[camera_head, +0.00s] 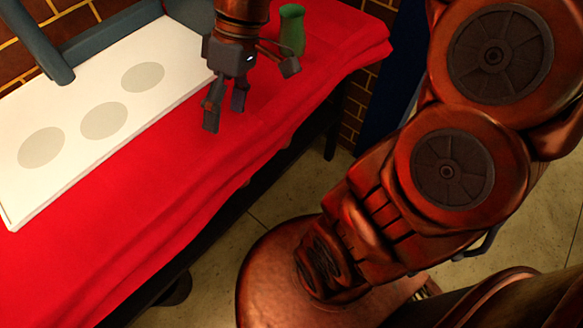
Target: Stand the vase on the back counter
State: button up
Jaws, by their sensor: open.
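A green vase (292,28) stands upright near the right end of a counter covered with red cloth (150,180). Its lower part is partly hidden by my gripper and wrist. My gripper (246,95) is to the left of the vase and nearer the front edge, with its fingers spread and pointing down. Nothing is between the fingers. One finger on the right side reaches close below the vase in the picture; I cannot tell whether it touches.
A white board (60,185) with three grey discs lies on the cloth, against a blue-grey frame (35,45) and brick wall. My arm fills the right side. The cloth between the board and front edge is bare.

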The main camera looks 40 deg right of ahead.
jog(key=s+d+f+m+h, duration=0.2)
jog(key=s+f+m, duration=0.1)
jog(key=s, duration=0.3)
jog(key=s+d+f+m+g+h, duration=0.1)
jog(key=s+d+f+m+h, duration=0.1)
jog(key=s+f, duration=0.4)
jog(key=shift+s+m+h, duration=0.4)
jog(key=shift+s+m, duration=0.1)
jog(key=shift+m, duration=0.2)
jog(key=shift+d+f, duration=0.1)
